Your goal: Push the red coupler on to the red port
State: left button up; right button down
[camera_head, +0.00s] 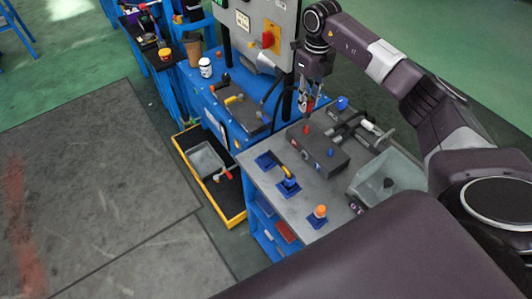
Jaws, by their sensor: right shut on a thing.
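My right gripper (309,104) comes down from the upper right over the back of the grey bench. It is shut on a small red thing, apparently the red coupler (309,103), mostly hidden by the fingers. The red port (306,129) stands on top of the dark block (322,158), a little below the gripper in the picture. The gripper and the port look apart; the height between them is hard to judge. My left gripper is not in view.
A blue port (331,152) is on the same block. Blue (289,183) and orange (320,211) parts stand on blue pads in front. A grey bin (388,181) is at the right. A control panel (258,28) rises behind, left of my arm.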

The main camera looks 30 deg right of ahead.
aim_at(310, 111)
jog(key=shift+w+d+r, duration=0.1)
jog(key=shift+d+r, duration=0.25)
jog(key=shift+d, duration=0.45)
jog(key=f+b, duration=0.1)
jog(key=f, duration=0.1)
jog(key=f+b, duration=0.2)
jog(key=shift+a+f, duration=0.2)
jog(key=shift+f, duration=0.15)
jog(key=shift+f+b, duration=0.35)
jog(key=shift+f, duration=0.25)
jog(key=shift+n, duration=1)
jog(key=shift+f+b, duration=1)
jog(key=shift+f, duration=0.45)
jog(key=c, duration=1.5)
grip_release()
jog(key=shift+c, duration=0.2)
